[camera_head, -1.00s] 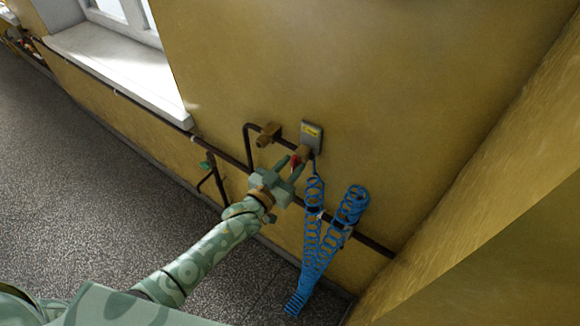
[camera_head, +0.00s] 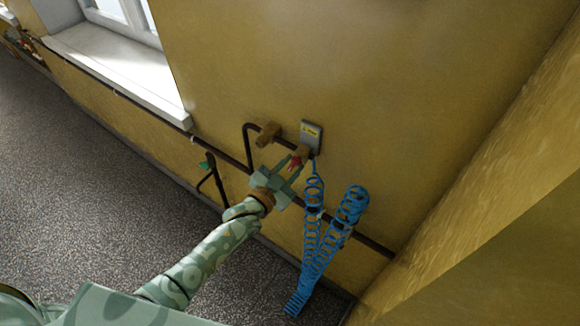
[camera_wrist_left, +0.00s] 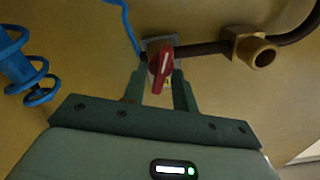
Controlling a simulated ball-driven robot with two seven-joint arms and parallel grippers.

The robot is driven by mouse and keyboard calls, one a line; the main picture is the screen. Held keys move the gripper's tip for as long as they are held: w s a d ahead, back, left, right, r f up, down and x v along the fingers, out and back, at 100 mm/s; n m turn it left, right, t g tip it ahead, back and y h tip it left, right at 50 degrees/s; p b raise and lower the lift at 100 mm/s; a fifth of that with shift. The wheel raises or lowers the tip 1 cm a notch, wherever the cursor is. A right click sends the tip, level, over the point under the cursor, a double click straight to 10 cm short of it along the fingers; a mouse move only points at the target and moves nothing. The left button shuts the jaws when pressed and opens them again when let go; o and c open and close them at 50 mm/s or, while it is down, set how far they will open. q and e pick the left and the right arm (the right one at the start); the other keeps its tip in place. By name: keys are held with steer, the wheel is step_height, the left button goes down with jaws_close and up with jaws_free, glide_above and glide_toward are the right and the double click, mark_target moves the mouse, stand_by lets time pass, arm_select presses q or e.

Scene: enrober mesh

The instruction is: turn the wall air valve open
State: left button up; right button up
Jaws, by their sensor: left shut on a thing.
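The wall air valve has a red handle (camera_head: 294,164) and a brass body (camera_head: 302,151) on the dark pipe, just below a small grey plate with a yellow label (camera_head: 311,132). My left gripper (camera_head: 290,168) reaches up to the valve from the lower left and is shut on the red handle. In the left wrist view the red handle (camera_wrist_left: 161,62) shows between the two green fingers (camera_wrist_left: 159,86), pointing down toward the palm. The fingers hide part of the handle in the head view. My right gripper is not in view.
A blue coiled hose (camera_head: 313,215) hangs right of my gripper, looped over the lower wall pipe (camera_head: 374,244). A brass fitting (camera_head: 267,135) sits left of the valve. The wall above is bare.

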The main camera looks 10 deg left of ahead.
arm_select(q)
steer(key=m, duration=0.3)
steer(key=shift+f+m+b, duration=0.1)
steer(key=shift+m+b, duration=0.2)
steer(key=shift+m, duration=0.1)
steer(key=m, duration=0.2)
steer(key=shift+d+m+b, duration=0.1)
steer(key=shift+m+b, duration=0.2)
steer(key=shift+b, duration=0.1)
steer(key=m, duration=0.1)
steer(key=m+b, duration=0.1)
steer(key=m, duration=0.1)
steer(key=shift+s+f+m, duration=0.1)
steer(key=shift+f+m, duration=0.1)
steer(key=shift+m, duration=0.1)
steer(key=shift+m+b, duration=0.75)
steer(key=shift+m, duration=0.95)
steer(key=o, duration=0.6)
steer(key=shift+d, duration=0.1)
